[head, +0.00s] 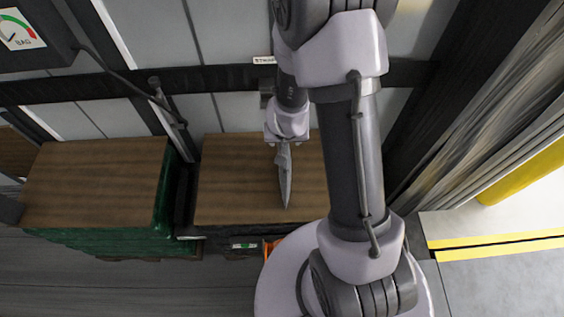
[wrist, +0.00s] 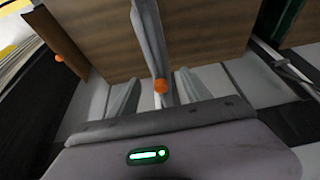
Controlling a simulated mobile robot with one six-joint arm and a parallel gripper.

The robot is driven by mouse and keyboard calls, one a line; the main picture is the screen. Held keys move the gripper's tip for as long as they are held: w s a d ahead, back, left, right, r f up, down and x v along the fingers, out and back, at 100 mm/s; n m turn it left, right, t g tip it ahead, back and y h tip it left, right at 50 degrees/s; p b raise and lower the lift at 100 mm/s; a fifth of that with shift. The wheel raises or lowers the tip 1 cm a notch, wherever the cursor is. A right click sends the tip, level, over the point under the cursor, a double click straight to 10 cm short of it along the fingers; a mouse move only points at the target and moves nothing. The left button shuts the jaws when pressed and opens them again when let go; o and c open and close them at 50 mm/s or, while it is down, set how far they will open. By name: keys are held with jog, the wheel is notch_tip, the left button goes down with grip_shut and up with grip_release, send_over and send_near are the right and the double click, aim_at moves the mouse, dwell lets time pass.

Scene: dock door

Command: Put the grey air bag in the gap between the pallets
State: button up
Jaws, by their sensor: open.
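The grey air bag (head: 285,178) shows as a thin grey upright shape over the right pallet load's brown top (head: 232,180). In the wrist view the bag (wrist: 150,40) has an orange spot, perhaps its valve, near my fingers. My gripper (wrist: 158,92) is open, with a finger on either side of the bag and space visible beside it. I cannot tell whether the bag touches the load. The gap (head: 186,195) is a narrow dark slot between the right load and the green-sided left load (head: 95,185), left of my gripper. Its bottom is hidden.
A gauge box (head: 22,32) marked BAG is at upper left, with a black hose (head: 120,78) running toward the gap. A dark rail (head: 220,78) crosses the wall behind the loads. An orange object (head: 270,247) shows at the right load's front. Grey floor (head: 100,285) lies in front.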

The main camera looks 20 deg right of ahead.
jog(key=shift+x, duration=1.05)
jog(key=b+x, duration=0.2)
jog(key=x, duration=0.3)
jog(key=shift+s+a+b, duration=0.1)
jog(key=shift+b, duration=0.3)
jog(key=shift+r, duration=0.1)
jog(key=shift+c, duration=0.3)
grip_shut()
